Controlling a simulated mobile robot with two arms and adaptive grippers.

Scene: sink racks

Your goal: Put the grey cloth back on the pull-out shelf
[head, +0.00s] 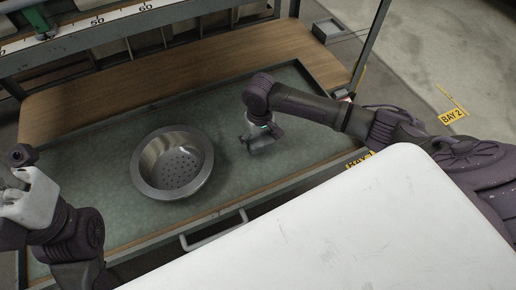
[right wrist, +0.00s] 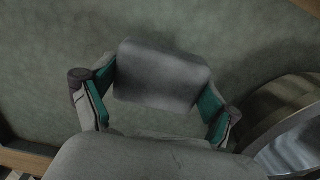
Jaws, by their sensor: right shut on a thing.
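The pull-out shelf (head: 90,165) has a worn green surface and is drawn out, with a grey handle at its front. My right gripper (head: 262,146) is over its right half, pointing down. In the right wrist view my right gripper (right wrist: 158,93) is shut on the grey cloth (right wrist: 163,73), a smooth, rounded grey block between the green-padded fingers. The cloth is low over the shelf; I cannot tell whether it touches. In the head view the gripper mostly hides it. My left gripper (head: 16,182) is at the left edge, partly cut off; its opening is unclear.
A round metal colander (head: 172,163) stands on the shelf left of my right gripper; its rim also shows in the right wrist view (right wrist: 290,125). A wooden shelf (head: 190,72) lies behind, and a rack post (head: 370,45) rises at right. Green surface around the cloth is clear.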

